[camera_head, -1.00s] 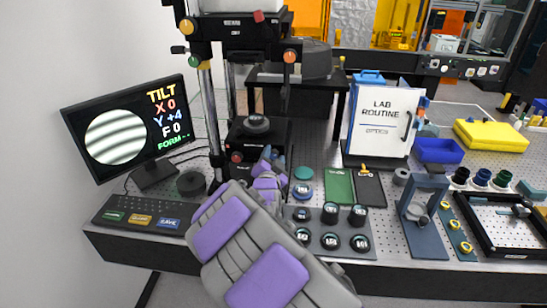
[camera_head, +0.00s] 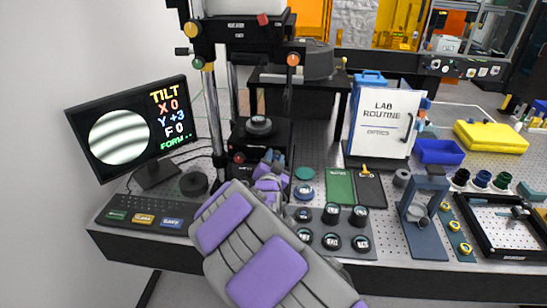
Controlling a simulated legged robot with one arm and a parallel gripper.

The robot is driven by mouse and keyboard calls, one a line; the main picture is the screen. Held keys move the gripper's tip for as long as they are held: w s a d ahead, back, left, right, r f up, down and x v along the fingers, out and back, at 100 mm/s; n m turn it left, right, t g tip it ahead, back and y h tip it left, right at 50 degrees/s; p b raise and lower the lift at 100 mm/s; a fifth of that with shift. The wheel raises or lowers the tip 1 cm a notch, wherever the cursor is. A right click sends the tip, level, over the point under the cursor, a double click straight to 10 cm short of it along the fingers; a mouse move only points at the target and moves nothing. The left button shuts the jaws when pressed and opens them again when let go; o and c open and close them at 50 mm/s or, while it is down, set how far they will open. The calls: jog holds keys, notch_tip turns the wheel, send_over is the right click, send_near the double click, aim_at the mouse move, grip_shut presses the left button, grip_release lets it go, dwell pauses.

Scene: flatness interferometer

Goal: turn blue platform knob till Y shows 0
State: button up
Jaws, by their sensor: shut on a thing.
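The monitor (camera_head: 124,133) at the left reads TILT, X 0, Y +3, F 0, beside a round patch of curved light and dark fringes. The interferometer platform (camera_head: 254,139) stands at the middle under the upright posts, with a red knob (camera_head: 238,157) on its front left. My gripper (camera_head: 274,161) is at the platform's front right corner, shut on the blue platform knob. The knob is mostly hidden by my gripper and arm, so its turn angle cannot be read.
A keypad (camera_head: 143,219) lies at the front left with a dark puck (camera_head: 193,184) behind it. Right of my arm are a panel of dark round pieces (camera_head: 331,241), a green plate (camera_head: 339,186) and a white LAB ROUTINE board (camera_head: 385,122).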

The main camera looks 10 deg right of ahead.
jog(key=n+p, duration=0.1)
jog(key=n, duration=0.1)
jog(key=n+p, duration=0.1)
jog(key=n, duration=0.1)
jog(key=shift+r+p, duration=0.3)
jog(key=shift+w+r+n+p, duration=0.1)
jog(key=shift+n+p, duration=0.7)
jog(key=shift+n, duration=0.8)
jog(key=o, duration=1)
jog(key=shift+f, duration=0.2)
jog(key=shift+o, duration=0.2)
jog(key=shift+a+f, duration=0.1)
